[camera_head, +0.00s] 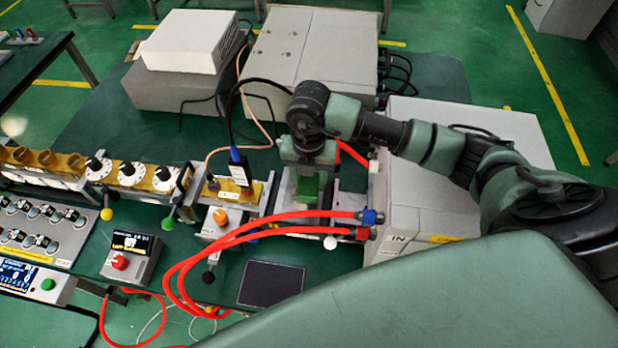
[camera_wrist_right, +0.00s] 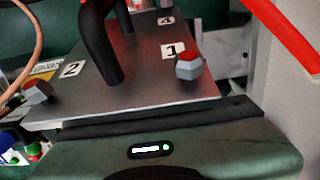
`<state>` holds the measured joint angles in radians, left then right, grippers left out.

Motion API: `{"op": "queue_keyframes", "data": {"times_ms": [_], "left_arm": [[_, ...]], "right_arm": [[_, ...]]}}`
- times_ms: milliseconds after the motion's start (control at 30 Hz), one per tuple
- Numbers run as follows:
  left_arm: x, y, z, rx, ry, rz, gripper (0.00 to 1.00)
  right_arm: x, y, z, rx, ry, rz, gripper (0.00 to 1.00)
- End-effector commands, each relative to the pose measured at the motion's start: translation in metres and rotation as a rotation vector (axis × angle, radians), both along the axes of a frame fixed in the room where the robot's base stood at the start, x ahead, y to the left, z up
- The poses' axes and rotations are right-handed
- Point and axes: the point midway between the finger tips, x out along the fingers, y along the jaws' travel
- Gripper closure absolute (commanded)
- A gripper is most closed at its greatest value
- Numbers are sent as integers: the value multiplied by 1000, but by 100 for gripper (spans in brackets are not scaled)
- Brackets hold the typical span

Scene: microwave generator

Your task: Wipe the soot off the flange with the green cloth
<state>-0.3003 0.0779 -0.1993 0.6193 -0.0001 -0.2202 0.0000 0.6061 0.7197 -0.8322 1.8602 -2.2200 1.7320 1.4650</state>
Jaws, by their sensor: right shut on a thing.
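My right gripper (camera_head: 307,176) points down over the waveguide line in the head view, shut on the green cloth (camera_head: 309,190). The flange is mostly covered there by the gripper and cloth, so I cannot make out soot or contact. In the right wrist view, a grey metal plate (camera_wrist_right: 145,85) has number labels and bolts with red marks; I cannot tell whether it is the flange. The cloth is not clear in that view. My left gripper is out of view.
Red hoses (camera_head: 240,234) loop in front of the work spot to fittings on a grey box (camera_head: 460,135) at right. A blue connector with a black cable (camera_head: 239,168) stands just left. A dark square pad (camera_head: 271,284) lies in front. Larger grey boxes (camera_head: 305,55) stand behind.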

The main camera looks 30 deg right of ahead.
Motion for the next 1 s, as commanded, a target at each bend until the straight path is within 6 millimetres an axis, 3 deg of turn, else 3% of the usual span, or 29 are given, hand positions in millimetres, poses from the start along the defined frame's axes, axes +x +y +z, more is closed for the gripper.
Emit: {"op": "queue_keyframes", "data": {"times_ms": [667, 1000], "left_arm": [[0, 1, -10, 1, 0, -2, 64], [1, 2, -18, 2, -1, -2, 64]], "right_arm": [[0, 0, -12, 0, 0, 0, 86], [16, 23, -12, 4, -2, 2, 86]]}}
